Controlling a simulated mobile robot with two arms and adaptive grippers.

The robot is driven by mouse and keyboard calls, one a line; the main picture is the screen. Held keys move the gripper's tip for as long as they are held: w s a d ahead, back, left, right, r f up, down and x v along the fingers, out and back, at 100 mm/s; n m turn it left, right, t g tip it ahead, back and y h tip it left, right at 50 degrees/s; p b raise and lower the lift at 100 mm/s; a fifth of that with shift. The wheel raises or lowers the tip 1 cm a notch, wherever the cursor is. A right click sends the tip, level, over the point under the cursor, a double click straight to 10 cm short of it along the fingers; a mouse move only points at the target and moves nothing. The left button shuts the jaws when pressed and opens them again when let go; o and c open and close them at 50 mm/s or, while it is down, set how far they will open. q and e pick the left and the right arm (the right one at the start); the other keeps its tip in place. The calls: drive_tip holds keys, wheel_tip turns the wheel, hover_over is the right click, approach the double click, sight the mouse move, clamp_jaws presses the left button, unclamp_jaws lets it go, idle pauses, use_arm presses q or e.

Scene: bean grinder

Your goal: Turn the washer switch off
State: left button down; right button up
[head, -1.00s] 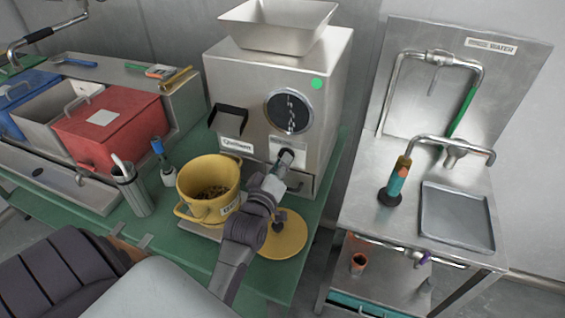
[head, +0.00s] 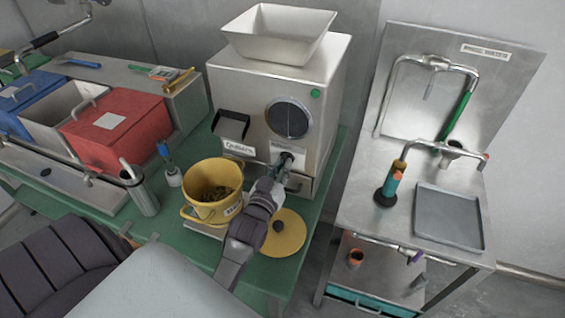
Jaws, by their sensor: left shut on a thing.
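A steel grinder (head: 240,95) with a hopper (head: 279,35) on top stands at the back of the green table. On its lower front a small dark switch knob (head: 287,159) sticks out beside a label too small to read. My left gripper (head: 277,172) is at this knob, with its fingers shut on it; the fingers partly hide the knob. A green round light (head: 315,94) is on the grinder's upper right front, and a dark round window (head: 288,119) is below it. My right gripper is not in view.
A yellow bucket (head: 212,205) with dark contents stands just left of my left arm, and a yellow lid (head: 290,235) lies right of it. Red (head: 125,132) and blue (head: 27,92) bins are left. A steel sink stand (head: 365,205) with pipes and a grey tray (head: 449,222) is right.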

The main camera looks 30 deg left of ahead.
use_arm(q)
drive_tip(key=shift+m, duration=0.9)
drive_tip(key=shift+p, duration=0.3)
drive_tip(key=c, duration=1.2)
unclamp_jaws()
drive_tip(key=shift+w, duration=0.1)
drive_tip(key=v, duration=1.2)
